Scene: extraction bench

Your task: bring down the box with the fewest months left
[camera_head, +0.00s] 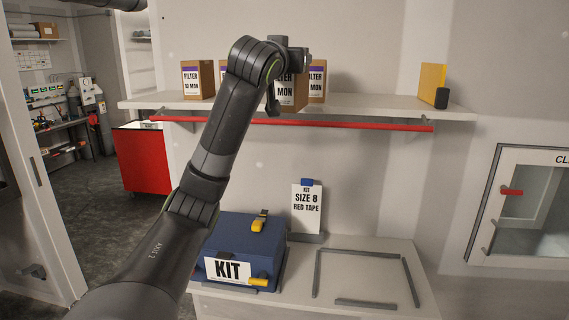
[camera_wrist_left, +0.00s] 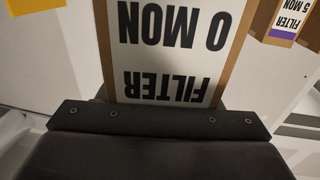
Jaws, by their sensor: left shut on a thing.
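My left gripper (camera_head: 291,66) is shut on a brown filter box (camera_head: 289,98) at the middle of the wall shelf. The gripper and arm hide part of its label. In the left wrist view the held box (camera_wrist_left: 170,45) fills the middle, its upside-down label reading FILTER and what looks like 0 MON. To its right there, a filter box (camera_wrist_left: 287,20) reads 5 MON; a box (camera_head: 317,82) stands right of the held one in the head view. Another box (camera_head: 197,82) at the shelf's left reads 10 MON. My right gripper is not in view.
The shelf (camera_head: 375,104) has a red rail (camera_head: 350,124) along its front. A yellow panel (camera_head: 431,82) stands at its right. Below, a blue KIT case (camera_head: 225,240) and a SIZE 8 RED TAPE card (camera_head: 307,207) stand on the bench (camera_head: 385,255). The grey-marked area at right is clear.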

